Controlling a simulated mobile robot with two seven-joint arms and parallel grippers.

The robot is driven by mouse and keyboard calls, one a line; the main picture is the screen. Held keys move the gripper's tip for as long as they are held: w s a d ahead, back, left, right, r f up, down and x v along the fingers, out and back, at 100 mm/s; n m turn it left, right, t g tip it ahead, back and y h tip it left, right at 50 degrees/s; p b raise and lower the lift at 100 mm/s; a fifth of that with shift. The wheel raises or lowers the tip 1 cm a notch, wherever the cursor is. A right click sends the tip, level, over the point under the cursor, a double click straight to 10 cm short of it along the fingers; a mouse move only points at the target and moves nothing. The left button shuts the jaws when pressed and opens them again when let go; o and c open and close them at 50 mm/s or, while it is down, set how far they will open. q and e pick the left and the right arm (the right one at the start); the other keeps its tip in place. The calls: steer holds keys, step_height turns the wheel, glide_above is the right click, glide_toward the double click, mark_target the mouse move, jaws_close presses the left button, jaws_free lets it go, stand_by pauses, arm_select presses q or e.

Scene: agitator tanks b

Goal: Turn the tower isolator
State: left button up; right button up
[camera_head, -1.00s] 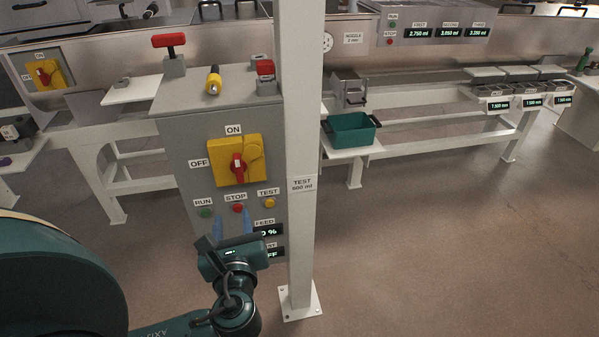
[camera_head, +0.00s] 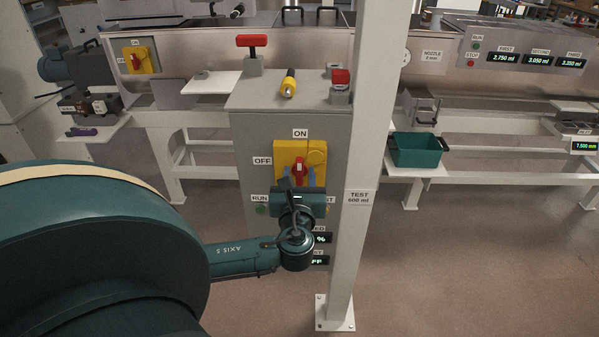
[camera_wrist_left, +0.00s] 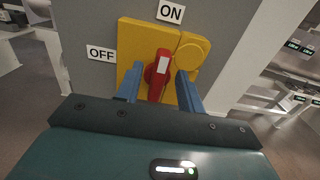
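The tower isolator is a yellow plate (camera_head: 317,153) with a red handle (camera_head: 299,168) on the grey tower's front, between the ON and OFF labels. The red handle stands upright, its white-marked end toward ON; it also shows in the left wrist view (camera_wrist_left: 159,72). My left gripper (camera_head: 298,179) is at the lower part of the isolator. In the left wrist view its two blue fingers (camera_wrist_left: 157,85) are spread on either side of the handle, with a gap visible at least on the left. My right gripper is not in view.
A white post (camera_head: 366,150) stands close to the right of the tower. A teal bin (camera_head: 418,150) stands to the right.

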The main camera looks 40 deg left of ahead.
arm_select(q)
steer(key=shift+w+a, duration=0.4)
steer(key=shift+w, duration=0.05)
steer(key=c, duration=0.6)
steer(key=shift+c, duration=0.2)
